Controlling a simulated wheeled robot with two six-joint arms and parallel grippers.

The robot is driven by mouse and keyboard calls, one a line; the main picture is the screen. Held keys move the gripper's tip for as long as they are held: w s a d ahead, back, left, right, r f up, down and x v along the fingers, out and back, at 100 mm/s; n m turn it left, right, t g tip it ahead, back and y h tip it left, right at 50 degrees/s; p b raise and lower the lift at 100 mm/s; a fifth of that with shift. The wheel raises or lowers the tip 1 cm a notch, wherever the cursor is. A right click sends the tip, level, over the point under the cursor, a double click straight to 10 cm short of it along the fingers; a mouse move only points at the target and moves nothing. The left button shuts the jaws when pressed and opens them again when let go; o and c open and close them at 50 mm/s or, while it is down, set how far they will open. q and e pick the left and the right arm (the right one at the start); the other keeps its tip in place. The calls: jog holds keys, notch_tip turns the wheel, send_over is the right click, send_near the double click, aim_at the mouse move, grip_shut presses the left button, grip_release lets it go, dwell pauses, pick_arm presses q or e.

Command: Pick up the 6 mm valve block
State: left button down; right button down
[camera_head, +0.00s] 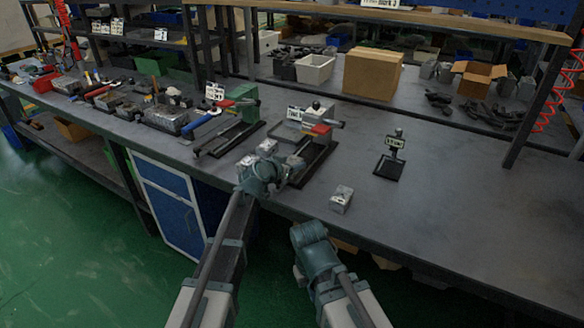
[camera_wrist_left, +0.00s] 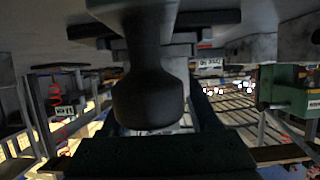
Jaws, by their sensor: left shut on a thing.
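My left gripper (camera_head: 268,168) reaches over the table's front edge, just in front of the red-topped fixture (camera_head: 318,130). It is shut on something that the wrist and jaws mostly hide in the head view. In the left wrist view, which looks upside down, a dark knob with a narrower neck (camera_wrist_left: 152,98) fills the middle. Small grey metal blocks (camera_head: 247,161) lie close beside this gripper. Another small grey block (camera_head: 341,199) sits alone on the table to the right. I cannot read which is 6 mm. My right gripper (camera_head: 308,233) is at the front edge; its jaws do not show clearly.
A small black stand with a label (camera_head: 387,167) stands on the right of the dark table (camera_head: 450,210). A green fixture (camera_head: 244,103) stands left. Cardboard and white boxes (camera_head: 372,73) are behind. The table's right front is clear.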

aim_at(293, 162)
pick_arm(q)
jog(key=shift+r, duration=0.2)
jog(key=shift+r+p, duration=0.8)
jog(key=shift+p, duration=0.15)
jog(key=shift+r+p, duration=0.95)
jog(key=s+r+p, duration=0.1)
jog(key=s, duration=1.5)
jog(key=shift+a, duration=0.2)
